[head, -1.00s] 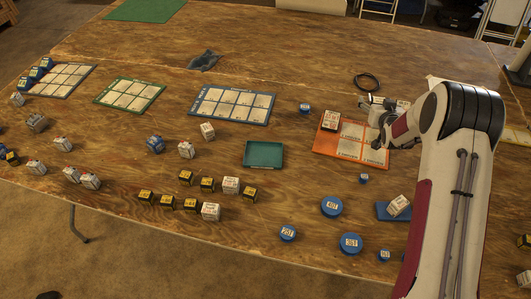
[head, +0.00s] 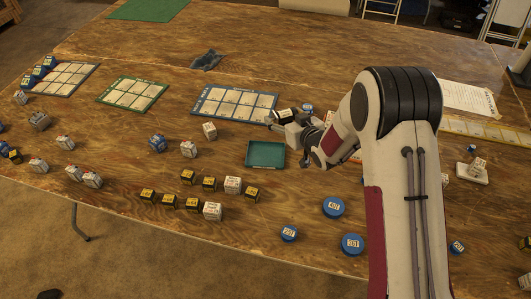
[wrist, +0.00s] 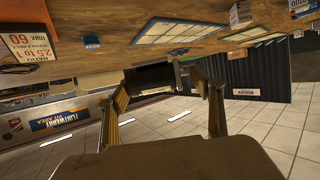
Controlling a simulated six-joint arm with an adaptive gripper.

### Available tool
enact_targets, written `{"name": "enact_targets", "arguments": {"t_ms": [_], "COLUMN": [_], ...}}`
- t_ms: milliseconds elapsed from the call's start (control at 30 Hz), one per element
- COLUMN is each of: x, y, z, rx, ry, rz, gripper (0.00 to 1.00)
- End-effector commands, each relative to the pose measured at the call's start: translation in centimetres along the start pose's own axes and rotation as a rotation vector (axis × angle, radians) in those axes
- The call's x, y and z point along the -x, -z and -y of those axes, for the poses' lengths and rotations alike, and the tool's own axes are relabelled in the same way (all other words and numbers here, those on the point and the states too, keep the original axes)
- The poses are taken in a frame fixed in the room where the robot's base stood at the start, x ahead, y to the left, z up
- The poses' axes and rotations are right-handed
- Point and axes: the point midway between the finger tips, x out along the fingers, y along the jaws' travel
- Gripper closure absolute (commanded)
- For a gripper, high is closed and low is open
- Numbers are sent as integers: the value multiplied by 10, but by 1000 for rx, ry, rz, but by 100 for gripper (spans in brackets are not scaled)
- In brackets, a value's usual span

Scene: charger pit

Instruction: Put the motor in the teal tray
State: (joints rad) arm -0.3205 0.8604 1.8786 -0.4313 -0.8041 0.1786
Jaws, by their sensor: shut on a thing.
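The teal tray (head: 265,154) lies on the wooden table near the middle in the head view, and it looks empty. My gripper (head: 279,119) is above and behind the tray, near the right end of the blue-edged card mat. It is shut on a dark, rounded thing, which I take for the motor (wrist: 151,77). In the wrist view the dark thing sits between the two fingers (wrist: 163,88). In the head view it is small and partly hidden by the gripper.
A blue-edged mat (head: 235,91) lies behind the tray. Several yellow-black and white blocks stand left and in front of it, including a white block (head: 232,185). Blue round pieces (head: 333,207) lie to the front right. My arm covers much of the right side.

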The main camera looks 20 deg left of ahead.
Motion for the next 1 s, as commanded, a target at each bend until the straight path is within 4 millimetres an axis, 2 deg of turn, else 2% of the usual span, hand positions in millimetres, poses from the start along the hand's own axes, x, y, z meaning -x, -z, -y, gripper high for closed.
{"name": "enact_targets", "arguments": {"t_ms": [33, 133, 200, 333, 800, 1000], "x": [2, 8, 14, 22, 23, 20], "y": [-1, -5, -10, -15, -11, -20], "z": [17, 42, 53, 64, 67, 67], "rx": [12, 30, 40, 53, 58, 56], "ry": [29, 74, 99, 128, 138, 138], "rz": [-1, -1, -1, -2, -3, 0], "gripper": [67, 67, 67, 67, 67, 67]}}
